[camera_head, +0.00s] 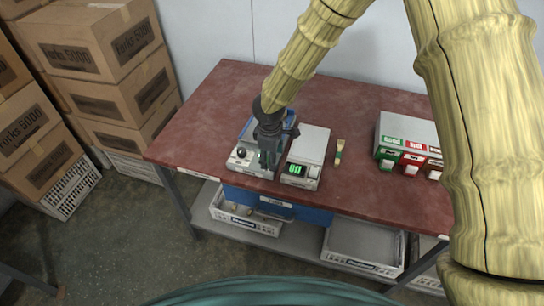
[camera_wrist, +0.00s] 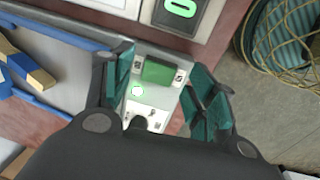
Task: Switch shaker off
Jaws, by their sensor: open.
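The shaker (camera_head: 241,161) stands near the front edge of the red-topped table, partly hidden behind my gripper in the head view. In the head view my gripper (camera_head: 268,158) points down over the shaker's right part. I cannot tell whether a finger touches the panel.
A white scale-like device (camera_head: 310,146) with a lit green display stands just right of the shaker. A small tool (camera_head: 339,151) lies beyond it. A box with green and red labels (camera_head: 408,140) is farther right. The red tabletop (camera_head: 215,100) is clear at the back left.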

